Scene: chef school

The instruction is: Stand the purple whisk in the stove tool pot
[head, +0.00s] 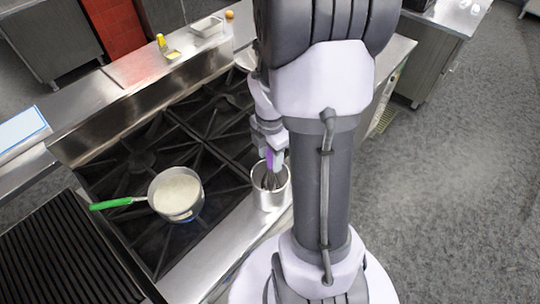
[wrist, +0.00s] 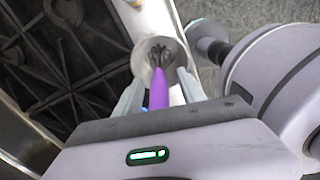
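The purple whisk (wrist: 159,90) is between the fingers of my gripper (wrist: 160,95), handle toward me in the wrist view. Its dark wire head (head: 272,180) is at the mouth of the silver tool pot (head: 269,198) and looks to be inside it. The pot's round rim also shows in the wrist view (wrist: 141,65). The pot stands upright on the steel ledge at the stove's front right. My gripper also shows in the head view (head: 271,157), just above the pot. The fingers appear closed about the handle. The pot's bottom inside is hidden.
A saucepan (head: 177,194) with pale contents and a green handle sits on the black stove grate (head: 135,160). A dark ribbed grill (head: 50,255) is at the lower left. A yellow-topped bottle (head: 162,43) and metal tray (head: 207,27) are on the back ledge.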

